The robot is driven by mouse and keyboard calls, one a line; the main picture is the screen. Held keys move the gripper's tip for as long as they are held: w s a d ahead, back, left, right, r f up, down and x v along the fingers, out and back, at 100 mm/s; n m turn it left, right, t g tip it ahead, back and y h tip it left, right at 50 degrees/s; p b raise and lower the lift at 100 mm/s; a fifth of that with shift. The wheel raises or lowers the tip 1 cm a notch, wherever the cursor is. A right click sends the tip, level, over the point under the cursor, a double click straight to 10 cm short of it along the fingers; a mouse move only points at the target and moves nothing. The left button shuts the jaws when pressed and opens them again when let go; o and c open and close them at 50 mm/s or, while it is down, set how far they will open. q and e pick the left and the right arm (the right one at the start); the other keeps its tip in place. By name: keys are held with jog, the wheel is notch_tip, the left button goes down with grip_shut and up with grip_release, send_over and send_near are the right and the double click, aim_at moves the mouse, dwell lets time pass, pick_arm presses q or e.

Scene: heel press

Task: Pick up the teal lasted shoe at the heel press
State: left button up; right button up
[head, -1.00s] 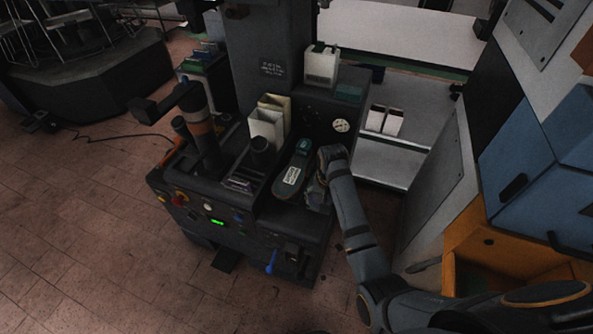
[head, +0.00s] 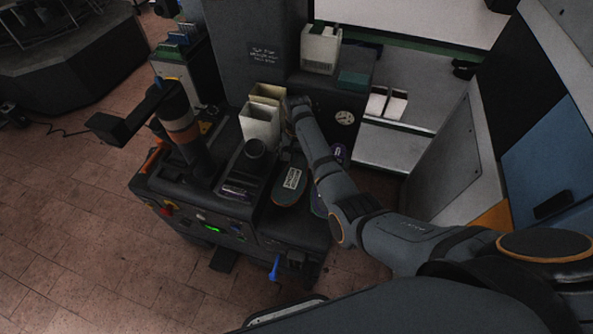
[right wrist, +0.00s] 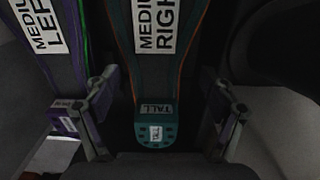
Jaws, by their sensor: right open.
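The teal lasted shoe (head: 290,184) lies on the press, sole up, with a white label and its toe towards the front. In the right wrist view the teal shoe (right wrist: 156,75) reads "MEDIUM RIGHT", with "TALL" on its heel block. My right gripper (right wrist: 162,92) is open, one finger on each side of the shoe's heel end; contact cannot be told. In the head view my right arm comes over from the right, and the fingers are mostly hidden near the heel. My left gripper is not in view.
A purple shoe (right wrist: 68,65) marked "MEDIUM LEFT" lies close beside the teal one, left of it in the wrist view. The press column (head: 255,50) rises behind.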

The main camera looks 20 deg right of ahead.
aim_at(297, 164)
jog(key=shift+s+d+f, duration=0.1)
jog(key=shift+s+f, duration=0.05)
jog(key=shift+f, duration=0.8)
notch_tip(297, 164, down, 3)
jog(key=shift+f+b, duration=0.2)
jog(key=shift+b, duration=0.1)
jog(key=shift+c, duration=0.5)
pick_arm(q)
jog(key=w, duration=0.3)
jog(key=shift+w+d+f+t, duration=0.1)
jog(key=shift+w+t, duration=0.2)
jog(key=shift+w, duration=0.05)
pick_arm(e)
jog(key=shift+r, duration=0.1)
jog(key=c, duration=1.4)
pick_arm(q)
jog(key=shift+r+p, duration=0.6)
jog(key=shift+p, duration=0.1)
pick_arm(e)
notch_tip(297, 164, up, 10)
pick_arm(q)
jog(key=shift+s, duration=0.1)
